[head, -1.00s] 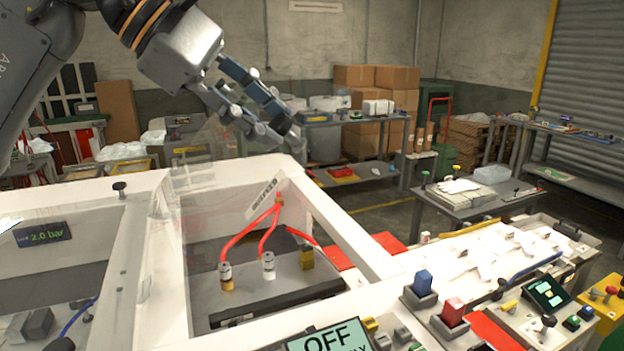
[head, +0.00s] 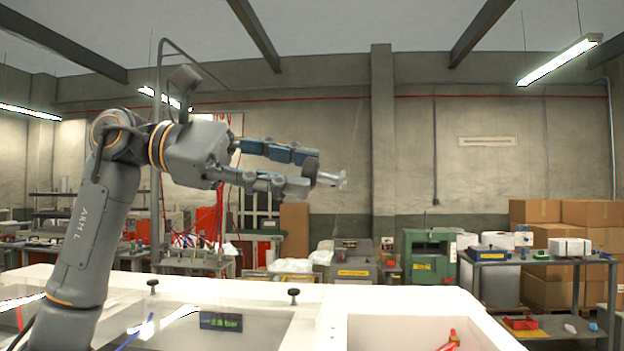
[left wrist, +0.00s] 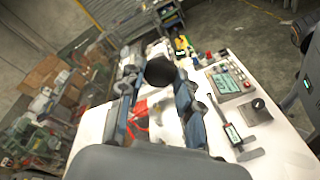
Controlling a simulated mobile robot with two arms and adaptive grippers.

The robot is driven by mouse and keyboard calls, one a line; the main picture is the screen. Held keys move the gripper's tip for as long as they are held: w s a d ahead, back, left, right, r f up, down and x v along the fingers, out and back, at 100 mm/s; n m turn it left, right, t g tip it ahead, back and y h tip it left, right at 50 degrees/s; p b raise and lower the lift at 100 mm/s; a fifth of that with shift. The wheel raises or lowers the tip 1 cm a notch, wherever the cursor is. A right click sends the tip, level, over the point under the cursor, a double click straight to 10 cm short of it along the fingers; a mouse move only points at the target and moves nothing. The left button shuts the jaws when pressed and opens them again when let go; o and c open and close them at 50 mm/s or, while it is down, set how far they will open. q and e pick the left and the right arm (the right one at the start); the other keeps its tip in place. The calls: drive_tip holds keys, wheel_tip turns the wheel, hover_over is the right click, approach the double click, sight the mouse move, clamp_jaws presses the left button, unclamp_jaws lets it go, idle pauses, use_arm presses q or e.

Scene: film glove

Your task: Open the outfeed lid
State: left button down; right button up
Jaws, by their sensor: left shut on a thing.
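My left gripper (head: 312,175) is raised well above the white machine (head: 260,280) in the head view, its fingers pointing right. It is shut on a dark round knob (left wrist: 160,71), which sits between the fingertips in the left wrist view. A short pale stem shows beyond the fingertips in the head view. The lid panel is clear and its outline is hard to make out now. The right-hand compartment (head: 385,332) of the machine appears uncovered from above, with a red fitting (head: 453,338) inside. My right gripper is not in view.
A clear cover over the left compartment lies flat, with a pressure display (head: 221,321) beneath. Two black knobs (head: 152,286) stand on the machine's top. A control panel (left wrist: 230,80) shows in the left wrist view. A green machine (head: 430,257) and cartons (head: 560,225) stand behind.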

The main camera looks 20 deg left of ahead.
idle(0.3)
use_arm(q)
drive_tip(key=c, duration=0.9)
unclamp_jaws()
drive_tip(key=shift+a, duration=0.1)
drive_tip(key=shift+a, duration=0.1)
drive_tip(key=v, duration=1.2)
drive_tip(key=shift+f, duration=0.1)
